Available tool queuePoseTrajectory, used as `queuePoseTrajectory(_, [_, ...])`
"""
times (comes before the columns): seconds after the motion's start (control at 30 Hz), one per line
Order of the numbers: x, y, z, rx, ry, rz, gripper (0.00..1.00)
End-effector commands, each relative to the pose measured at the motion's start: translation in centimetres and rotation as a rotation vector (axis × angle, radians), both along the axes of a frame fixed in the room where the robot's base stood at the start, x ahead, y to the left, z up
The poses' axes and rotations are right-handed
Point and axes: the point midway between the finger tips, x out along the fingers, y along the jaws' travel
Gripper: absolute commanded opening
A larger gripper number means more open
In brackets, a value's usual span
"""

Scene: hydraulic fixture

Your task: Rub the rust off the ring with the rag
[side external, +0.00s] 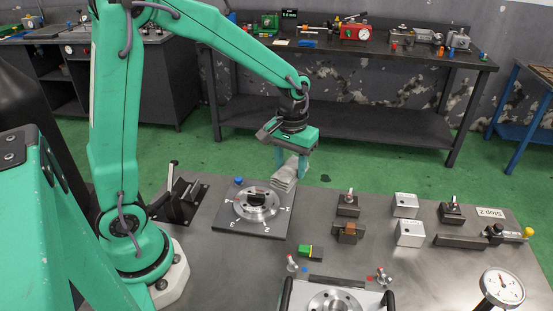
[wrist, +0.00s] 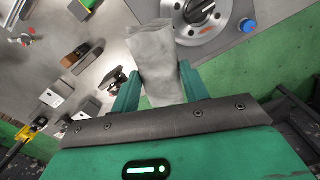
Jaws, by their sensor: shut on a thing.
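A grey folded rag (side external: 285,178) hangs from my gripper (side external: 293,160), which is shut on it. The rag (wrist: 158,62) also shows between the two green fingers of my gripper (wrist: 160,85) in the wrist view. The metal ring (side external: 256,204) lies on a dark square plate (side external: 228,222) at the left of the bench, with reddish-brown rust marks on it. The rag is above and just right of the plate's far right corner, apart from the ring. In the wrist view the ring (wrist: 205,32) is partly cut off at the top edge.
A blue cap (side external: 239,180) sits at the plate's far edge. A black lever clamp (side external: 178,197) stands left of the plate. Metal blocks (side external: 405,205) and a green-yellow block (side external: 310,252) lie to the right. A dial gauge (side external: 502,288) stands at the front right.

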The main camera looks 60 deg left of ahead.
Motion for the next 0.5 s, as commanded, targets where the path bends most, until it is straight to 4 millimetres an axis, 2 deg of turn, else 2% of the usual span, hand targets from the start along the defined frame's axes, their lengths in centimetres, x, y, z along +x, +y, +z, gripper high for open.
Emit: queuePoseTrajectory(0.5, [-0.5,2.7,0.0,0.0,-0.001,0.655,0.19])
